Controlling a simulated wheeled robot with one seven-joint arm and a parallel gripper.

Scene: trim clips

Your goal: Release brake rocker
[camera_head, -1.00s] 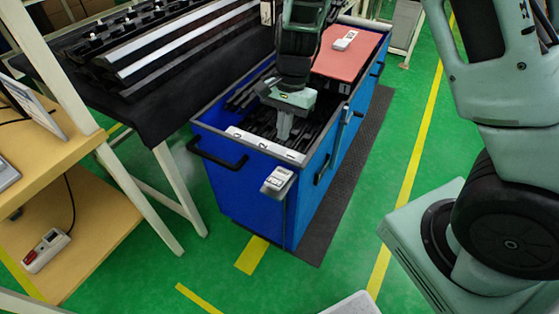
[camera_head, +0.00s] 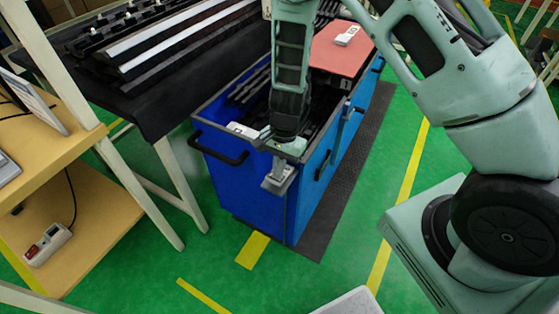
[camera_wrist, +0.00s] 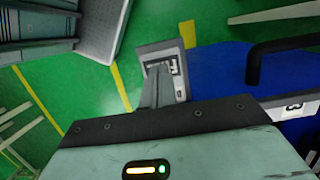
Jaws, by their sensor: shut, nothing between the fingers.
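A grey box with a light face, apparently the brake rocker unit (camera_head: 284,185), sticks out from the front corner of the blue cart. My gripper (camera_head: 276,178) is shut and empty, pointing down at this unit, and covers part of its face in the head view. In the wrist view my shut fingers (camera_wrist: 156,88) lie in front of the grey-framed unit (camera_wrist: 178,56). Dark markings and a small light-coloured part show on the face beside the fingers. I cannot tell whether the fingertips touch the rocker.
The blue cart (camera_head: 235,182) has a black front handle (camera_head: 219,151) left of my gripper. A red panel (camera_head: 342,52) lies on its far end. A dark-covered table (camera_head: 150,100) stands close on the left. A wooden shelf (camera_head: 95,210) is at the near left.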

